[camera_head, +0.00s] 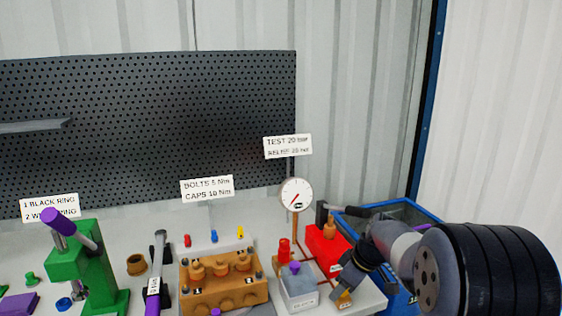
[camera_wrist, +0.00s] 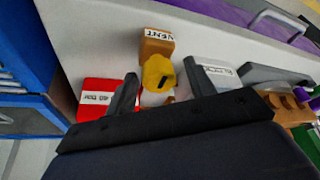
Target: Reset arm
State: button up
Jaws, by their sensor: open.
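My arm (camera_head: 395,246) reaches in from the right in the head view, low over the right part of the bench. My gripper (camera_wrist: 161,78) is open in the wrist view, one finger on each side of a yellow knob (camera_wrist: 158,70). I cannot tell whether the fingers touch the knob. An orange-brown block labelled VENT (camera_wrist: 157,43) lies just beyond the knob. In the head view a small brown labelled part (camera_head: 344,298) shows below my wrist.
A red unit (camera_head: 326,247), a round gauge (camera_head: 296,194) and a grey block with a purple knob (camera_head: 298,287) stand close by. A brown pump block (camera_head: 224,292) and a green press (camera_head: 97,268) are further left. A blue crate (camera_head: 420,213) is behind my arm.

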jog(key=shift+r+n+g+y+p, duration=0.1)
jog(key=shift+n+g+y+p, duration=0.3)
jog(key=shift+n, duration=0.8)
jog(key=shift+v, duration=0.8)
